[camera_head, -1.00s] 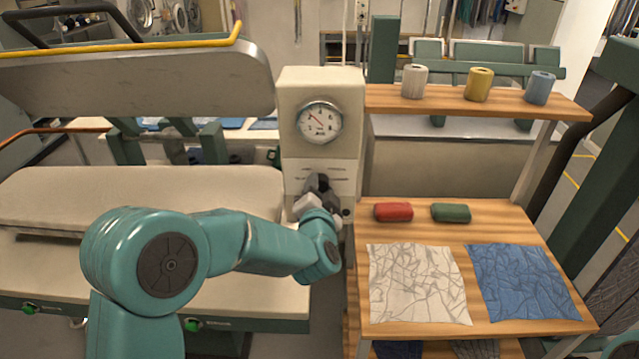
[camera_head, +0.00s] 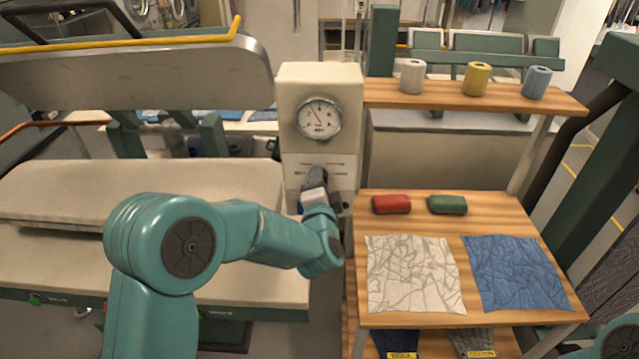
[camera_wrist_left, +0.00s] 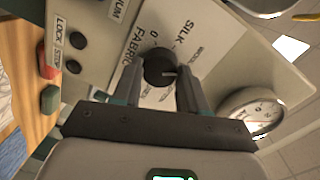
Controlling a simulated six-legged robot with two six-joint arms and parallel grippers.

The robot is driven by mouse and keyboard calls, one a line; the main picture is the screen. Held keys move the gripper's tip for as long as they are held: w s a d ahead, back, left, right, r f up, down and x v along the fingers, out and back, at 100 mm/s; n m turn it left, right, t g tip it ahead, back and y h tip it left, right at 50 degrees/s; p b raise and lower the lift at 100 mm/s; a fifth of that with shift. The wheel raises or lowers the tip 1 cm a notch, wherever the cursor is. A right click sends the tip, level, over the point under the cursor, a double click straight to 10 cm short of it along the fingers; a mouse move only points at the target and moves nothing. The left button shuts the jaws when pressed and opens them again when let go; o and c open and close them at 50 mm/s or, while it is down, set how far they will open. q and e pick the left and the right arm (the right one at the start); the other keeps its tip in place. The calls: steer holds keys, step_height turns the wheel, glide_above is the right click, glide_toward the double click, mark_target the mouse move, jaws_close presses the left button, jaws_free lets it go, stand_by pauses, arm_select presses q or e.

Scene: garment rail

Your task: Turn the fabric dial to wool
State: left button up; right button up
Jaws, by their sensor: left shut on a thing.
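The fabric dial (camera_wrist_left: 160,68) is a dark round knob on the cream control box (camera_head: 320,82), which also shows in the left wrist view (camera_wrist_left: 108,52). My left gripper (camera_wrist_left: 159,80) is shut on the dial, one finger on each side. In the left wrist view the words FABRIC and SILK are printed near the dial, with smaller labels around it that I cannot read surely. A pale mark on the dial points right in that view. In the head view the left gripper (camera_head: 317,178) largely hides the dial. My right gripper is out of view.
A round gauge (camera_head: 319,119) sits above the dial. LOCK and STOP buttons (camera_wrist_left: 75,54) are beside it. The press's padded board (camera_head: 140,190) lies left. A wooden table (camera_head: 490,220) on the right holds red (camera_head: 391,204) and green (camera_head: 447,204) blocks and two cloths.

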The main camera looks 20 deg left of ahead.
arm_select(q)
steer(key=o, duration=1.1)
steer(key=shift+d, duration=0.1)
steer(key=shift+c, duration=0.2)
steer(key=shift+s, duration=0.1)
steer(key=b+v, duration=0.4)
steer(key=v, duration=1.2)
steer(key=shift+s, duration=0.1)
